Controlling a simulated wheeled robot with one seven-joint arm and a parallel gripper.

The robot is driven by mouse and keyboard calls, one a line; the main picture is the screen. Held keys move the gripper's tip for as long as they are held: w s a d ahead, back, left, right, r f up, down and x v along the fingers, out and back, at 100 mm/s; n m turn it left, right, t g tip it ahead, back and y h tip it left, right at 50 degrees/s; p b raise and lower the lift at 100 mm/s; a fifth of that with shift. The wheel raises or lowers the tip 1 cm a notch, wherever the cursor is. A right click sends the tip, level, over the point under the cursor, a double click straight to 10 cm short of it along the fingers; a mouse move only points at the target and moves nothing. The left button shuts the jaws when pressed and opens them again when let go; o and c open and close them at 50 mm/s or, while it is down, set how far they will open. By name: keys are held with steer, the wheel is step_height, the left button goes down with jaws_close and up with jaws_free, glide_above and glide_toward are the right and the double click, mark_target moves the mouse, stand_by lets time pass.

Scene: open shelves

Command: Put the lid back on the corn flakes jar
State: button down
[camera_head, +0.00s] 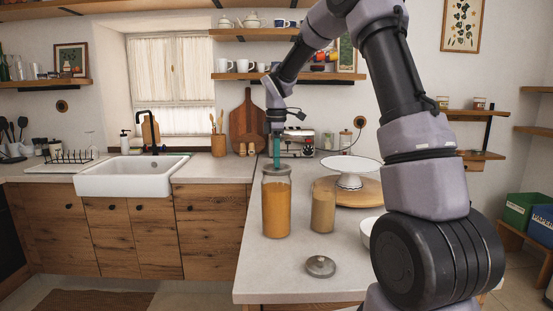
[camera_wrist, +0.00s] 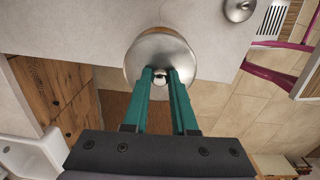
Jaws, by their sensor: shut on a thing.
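A tall glass jar with orange contents (camera_head: 276,208) stands upright on the counter in the head view; no label can be read, and I take it as the corn flakes jar. My gripper (camera_head: 276,163) points straight down over its mouth. In the wrist view, my gripper (camera_wrist: 160,77) is shut on the knob of a round silver lid (camera_wrist: 150,46). In the head view the held lid shows as a grey band at the jar's top; I cannot tell whether it is seated. A second silver lid (camera_head: 320,266) lies on the counter in front, also seen in the wrist view (camera_wrist: 238,10).
A smaller jar with tan contents (camera_head: 323,212) stands just right of the tall jar. Behind it are a white cake stand (camera_head: 347,181) and a round wooden board (camera_head: 372,193). A white bowl (camera_head: 368,227) is partly behind my arm. The counter's front left is clear.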

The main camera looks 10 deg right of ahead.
stand_by(0.4)
steer(key=shift+c, duration=0.8)
jaws_free()
steer(key=shift+r, duration=0.1)
steer(key=shift+r, duration=3.4)
jaws_close()
